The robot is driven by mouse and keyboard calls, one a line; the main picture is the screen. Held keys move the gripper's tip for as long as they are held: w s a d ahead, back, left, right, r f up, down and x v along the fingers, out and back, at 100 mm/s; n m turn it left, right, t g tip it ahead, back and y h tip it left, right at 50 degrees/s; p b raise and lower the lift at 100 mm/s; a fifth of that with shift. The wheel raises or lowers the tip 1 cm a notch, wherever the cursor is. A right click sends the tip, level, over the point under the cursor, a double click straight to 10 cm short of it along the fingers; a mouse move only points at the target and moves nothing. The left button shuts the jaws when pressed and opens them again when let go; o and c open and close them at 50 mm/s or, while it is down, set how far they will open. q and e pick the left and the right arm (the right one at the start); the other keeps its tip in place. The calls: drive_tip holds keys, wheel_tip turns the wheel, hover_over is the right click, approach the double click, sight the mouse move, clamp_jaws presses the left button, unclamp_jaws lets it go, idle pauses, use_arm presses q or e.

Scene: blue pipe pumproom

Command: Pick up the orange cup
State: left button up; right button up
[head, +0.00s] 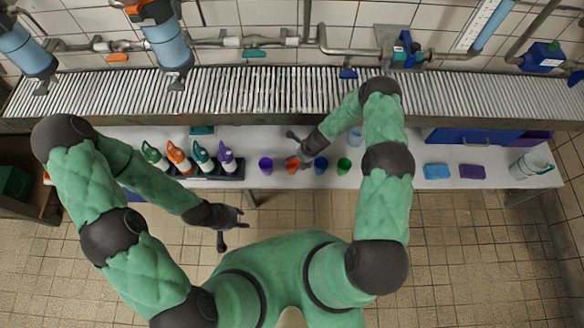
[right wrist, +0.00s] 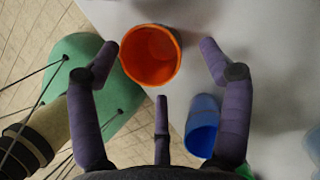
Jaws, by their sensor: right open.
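The orange cup (head: 292,165) stands on the white table in the head view, between a purple cup (head: 266,166) and a blue cup (head: 321,165). In the right wrist view the orange cup (right wrist: 151,55) shows its open mouth, between the spread fingers of my right gripper (right wrist: 160,65). The right gripper (head: 297,150) is open and empty, above the cup; I cannot tell whether a finger touches it. The blue cup (right wrist: 202,125) is close by in the wrist view. My left gripper (head: 232,227) is open and empty, in front of the table over the floor.
Several spray bottles (head: 202,156) stand in a dark rack to the left. A blue sponge (head: 437,171) and a purple sponge (head: 472,172) lie right. A roller conveyor (head: 240,92) runs behind.

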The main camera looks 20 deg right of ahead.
sight(293, 165)
drive_tip(key=x, duration=0.1)
drive_tip(key=b+x, duration=0.1)
drive_tip(key=x, duration=0.2)
drive_tip(key=shift+s+b, duration=0.3)
drive_tip(key=shift+b, duration=0.1)
drive_tip(key=shift+w+a+f, duration=0.1)
drive_tip(key=shift+w+f, duration=0.05)
drive_tip(key=shift+f, duration=0.2)
drive_tip(key=shift+r, duration=0.1)
drive_tip(key=shift+c, duration=0.3)
drive_tip(key=c, duration=0.9)
